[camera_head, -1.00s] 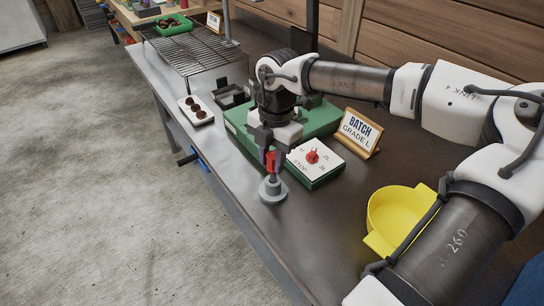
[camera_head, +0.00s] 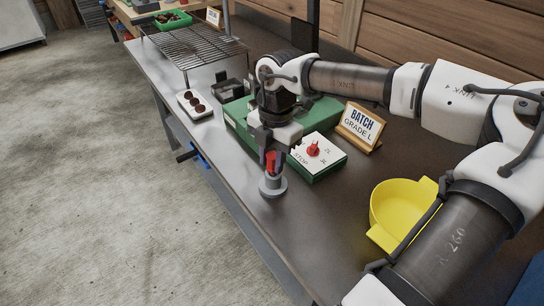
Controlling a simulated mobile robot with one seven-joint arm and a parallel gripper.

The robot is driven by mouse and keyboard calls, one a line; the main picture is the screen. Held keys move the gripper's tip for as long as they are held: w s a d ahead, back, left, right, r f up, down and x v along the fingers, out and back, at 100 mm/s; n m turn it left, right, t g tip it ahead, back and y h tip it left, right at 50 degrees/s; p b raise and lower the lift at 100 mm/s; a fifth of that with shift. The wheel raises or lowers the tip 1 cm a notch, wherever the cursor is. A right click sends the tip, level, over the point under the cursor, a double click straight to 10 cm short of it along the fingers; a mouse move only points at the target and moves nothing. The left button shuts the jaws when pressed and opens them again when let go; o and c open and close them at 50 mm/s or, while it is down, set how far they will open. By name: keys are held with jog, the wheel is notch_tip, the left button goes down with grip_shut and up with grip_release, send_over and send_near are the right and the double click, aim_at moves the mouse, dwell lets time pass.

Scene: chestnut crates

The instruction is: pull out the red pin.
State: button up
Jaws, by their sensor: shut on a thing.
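The red pin (camera_head: 270,162) stands upright between the fingers of my gripper (camera_head: 269,152), which is shut on it. The pin's lower end meets the top of a grey round holder (camera_head: 272,187) on the bench. I cannot tell how deep the pin sits in the holder. My fingers hide the pin's upper part. The gripper points down, just in front of a green box.
A green box (camera_head: 234,117) lies behind my gripper. A white tray (camera_head: 187,108) lies left; the bench's front edge is near.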

jog(key=shift+f+b, duration=0.7)
jog(key=shift+f, duration=0.1)
jog(key=o, duration=1.1)
jog(key=shift+r, duration=0.1)
jog(key=r, duration=0.9)
jog(key=w+r, duration=0.1)
jog(key=r, duration=0.3)
jog(key=shift+d+r+b, duration=0.3)
jog(key=shift+d+b, duration=0.1)
